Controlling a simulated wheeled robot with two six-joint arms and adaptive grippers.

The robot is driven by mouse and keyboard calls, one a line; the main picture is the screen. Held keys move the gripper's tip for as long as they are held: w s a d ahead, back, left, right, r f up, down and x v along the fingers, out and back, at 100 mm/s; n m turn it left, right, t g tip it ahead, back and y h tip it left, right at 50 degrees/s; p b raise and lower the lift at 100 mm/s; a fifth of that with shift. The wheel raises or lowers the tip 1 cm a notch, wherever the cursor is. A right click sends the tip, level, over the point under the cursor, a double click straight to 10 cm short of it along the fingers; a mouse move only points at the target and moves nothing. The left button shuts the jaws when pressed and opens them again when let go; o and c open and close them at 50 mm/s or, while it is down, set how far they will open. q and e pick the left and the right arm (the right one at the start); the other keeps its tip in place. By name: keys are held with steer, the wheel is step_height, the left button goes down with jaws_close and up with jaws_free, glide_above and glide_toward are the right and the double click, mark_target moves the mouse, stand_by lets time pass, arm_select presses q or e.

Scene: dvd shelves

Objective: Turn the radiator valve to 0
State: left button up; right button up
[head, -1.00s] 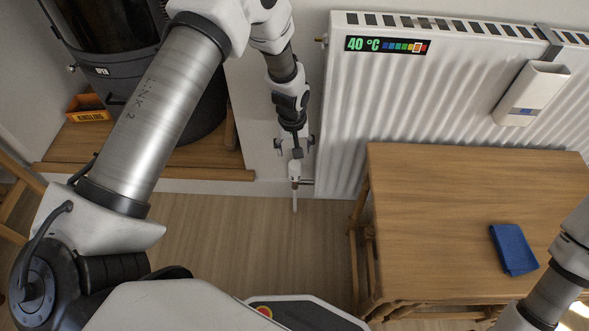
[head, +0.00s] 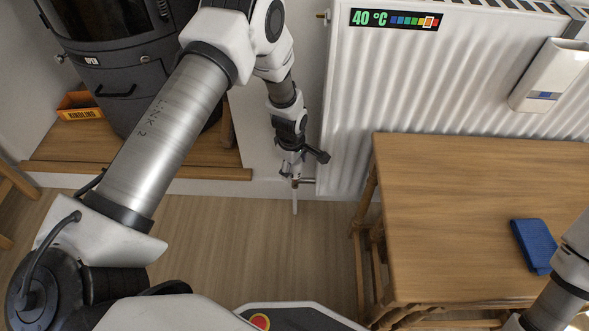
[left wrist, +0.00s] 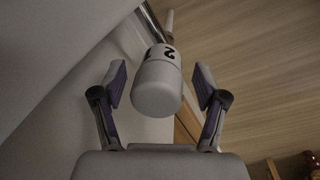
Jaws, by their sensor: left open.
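The radiator valve has a white rounded knob (left wrist: 157,88) with a black "2" on its side, seen from its end in the left wrist view. In the head view it is mostly hidden by my left gripper, low beside the radiator (head: 345,120)'s left edge; the pipe (head: 295,203) below it shows. My left gripper (left wrist: 160,80) is open, with one finger on each side of the knob and a gap visible on both sides. In the head view my left gripper (head: 297,162) is turned, one finger pointing right. My right gripper is out of view.
A wooden table (head: 470,220) with a blue folded cloth (head: 535,246) stands right of the valve. A "40 °C" strip (head: 395,20) and a white box (head: 549,75) are on the radiator. A dark stove (head: 130,85) and kindling box (head: 80,106) are at left.

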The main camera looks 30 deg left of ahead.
arm_select(q)
steer(key=shift+r, duration=0.1)
steer(key=c, duration=1.2)
steer(key=shift+o, duration=0.2)
